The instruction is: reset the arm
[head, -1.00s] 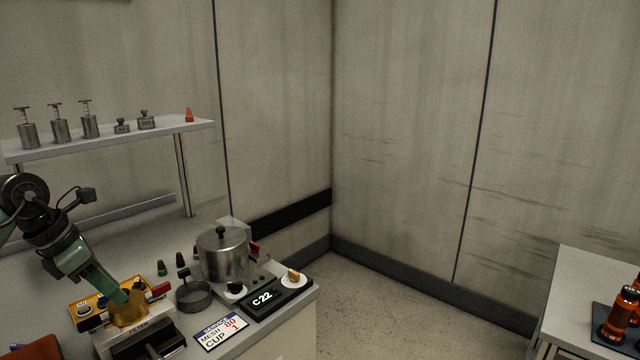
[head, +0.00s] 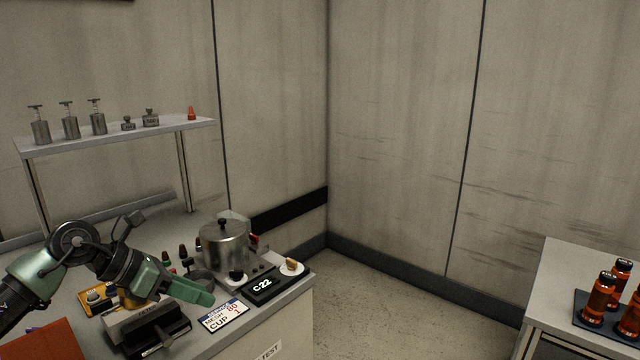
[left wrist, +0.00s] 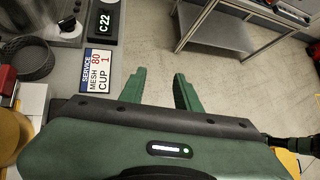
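My left gripper (head: 205,294) is green and reaches in over the front of the bench from the left. In the left wrist view its two fingers (left wrist: 158,78) are spread apart with nothing between them, and grey floor shows beyond. The gripper is beside the grey filter block (head: 150,325), clear of the gold cup on it. That cup shows as an amber round shape (left wrist: 12,132) at the left edge of the left wrist view; in the head view my arm mostly hides it. My right gripper is in neither view.
A lidded metal pot (head: 224,246), a C22 display (head: 264,287), a service card (head: 224,316) and a dark mesh ring (left wrist: 33,60) are on the bench. A shelf (head: 120,135) stands behind. Orange bottles (head: 600,298) stand on the right table. Open floor lies between.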

